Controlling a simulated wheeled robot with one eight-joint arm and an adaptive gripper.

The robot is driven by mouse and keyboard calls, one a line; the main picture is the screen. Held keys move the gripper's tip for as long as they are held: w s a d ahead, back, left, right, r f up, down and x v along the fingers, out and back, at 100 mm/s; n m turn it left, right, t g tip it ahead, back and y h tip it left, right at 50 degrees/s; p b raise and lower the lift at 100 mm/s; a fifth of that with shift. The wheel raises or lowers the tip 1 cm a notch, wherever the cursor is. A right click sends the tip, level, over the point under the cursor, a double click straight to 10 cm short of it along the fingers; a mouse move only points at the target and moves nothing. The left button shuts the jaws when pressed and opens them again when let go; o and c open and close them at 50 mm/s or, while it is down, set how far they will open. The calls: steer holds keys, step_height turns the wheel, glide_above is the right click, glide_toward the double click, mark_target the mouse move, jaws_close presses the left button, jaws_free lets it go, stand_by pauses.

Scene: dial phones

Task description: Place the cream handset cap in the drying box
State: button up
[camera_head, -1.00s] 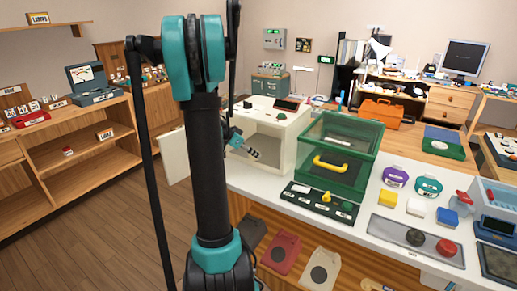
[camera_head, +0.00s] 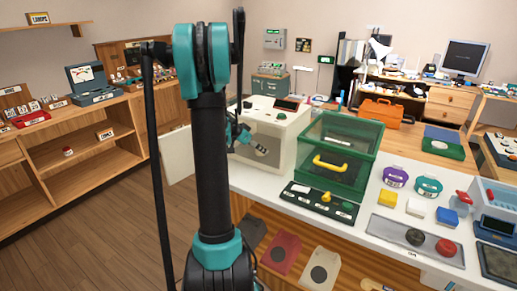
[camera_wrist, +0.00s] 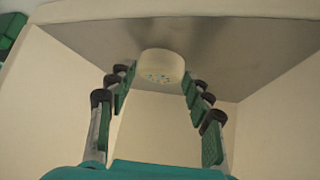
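The cream handset cap (camera_wrist: 161,68) is a round disc with small holes in one face. In the wrist view it sits between the fingertips of my gripper (camera_wrist: 158,76), which close on its two sides. My gripper (camera_head: 258,147) shows small in the head view, at the mouth of the cream box (camera_head: 287,135), which I take for the drying box. The wrist view shows the box's inside, with cream walls (camera_wrist: 165,125) and a grey metal surface (camera_wrist: 225,50) behind the cap. I cannot tell whether the cap touches that surface.
The box's door (camera_head: 177,156) stands open on the left. The white counter (camera_head: 250,180) carries a dark panel (camera_head: 318,201), small caps and a grey tray (camera_head: 385,229).

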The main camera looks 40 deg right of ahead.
steer(key=shift+o, duration=0.8)
steer(key=shift+r, duration=0.1)
steer(key=v, duration=1.2)
steer(key=s+a+f+n+t+y, duration=0.2)
steer(key=s+a+f+n+y, duration=0.1)
steer(key=a, duration=1)
steer(key=s+a+f+n+t+y, duration=0.1)
steer(key=s+a+f+n+y, duration=0.2)
steer(key=s+a+f+n, duration=0.3)
steer(key=s+a+f+n+t+y, duration=0.2)
steer(key=s+a+f+n, duration=0.3)
steer(key=a, duration=1.5)
steer(key=s+n, duration=0.1)
steer(key=n, duration=0.4)
steer(key=shift+a+f+t+y, duration=0.2)
steer(key=shift+a+t+y, duration=0.1)
steer(key=shift+a+y, duration=0.1)
